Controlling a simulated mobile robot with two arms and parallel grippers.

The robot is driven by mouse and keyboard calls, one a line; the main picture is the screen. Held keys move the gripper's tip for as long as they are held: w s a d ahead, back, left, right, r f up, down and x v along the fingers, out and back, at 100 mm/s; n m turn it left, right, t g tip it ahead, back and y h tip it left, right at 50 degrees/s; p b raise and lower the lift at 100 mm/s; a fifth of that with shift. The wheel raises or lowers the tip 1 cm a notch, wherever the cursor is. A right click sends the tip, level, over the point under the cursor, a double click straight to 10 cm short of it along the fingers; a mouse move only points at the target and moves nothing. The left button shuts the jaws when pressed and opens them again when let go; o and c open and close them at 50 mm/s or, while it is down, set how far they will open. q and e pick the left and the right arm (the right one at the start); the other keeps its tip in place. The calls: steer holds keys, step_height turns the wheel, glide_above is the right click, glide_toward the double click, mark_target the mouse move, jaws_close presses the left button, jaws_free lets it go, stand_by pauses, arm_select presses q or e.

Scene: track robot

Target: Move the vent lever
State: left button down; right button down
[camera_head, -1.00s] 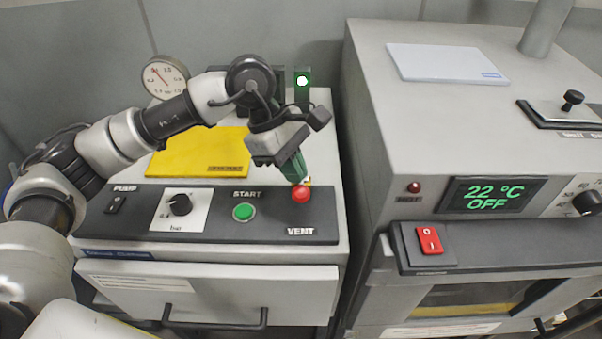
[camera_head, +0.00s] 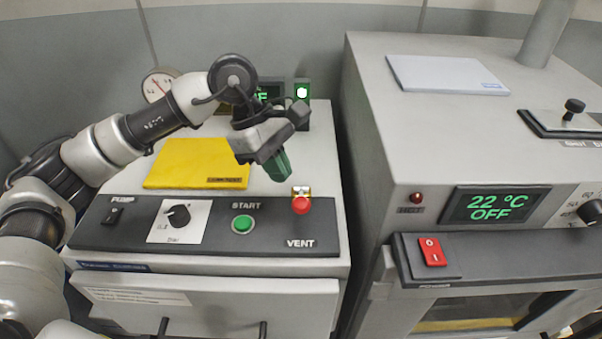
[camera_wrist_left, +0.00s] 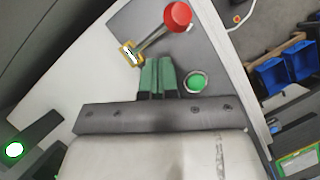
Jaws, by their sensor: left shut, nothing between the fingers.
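The vent lever has a red ball knob (camera_head: 301,205) above the VENT label on the dark panel of the left machine. Its brass base (camera_head: 301,190) shows just behind the knob. In the left wrist view the red knob (camera_wrist_left: 177,16) sits on a metal stem slanting from the brass base (camera_wrist_left: 131,54). My left gripper (camera_head: 282,168), with green fingers, is above and slightly left of the lever, apart from it. In the left wrist view its fingers (camera_wrist_left: 157,72) are together and empty. My right gripper is in no view.
On the same panel are a green START button (camera_head: 242,224), a black bar dial (camera_head: 179,215) and a pump switch (camera_head: 113,216). A yellow sheet (camera_head: 200,163) lies on top. The oven (camera_head: 385,120) stands close on the right, across a narrow gap.

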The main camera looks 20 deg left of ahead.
arm_select(q)
steer(key=b+v, duration=0.3)
steer(key=v, duration=0.7)
steer(key=shift+a+r, duration=0.25)
steer(key=shift+r, duration=0.1)
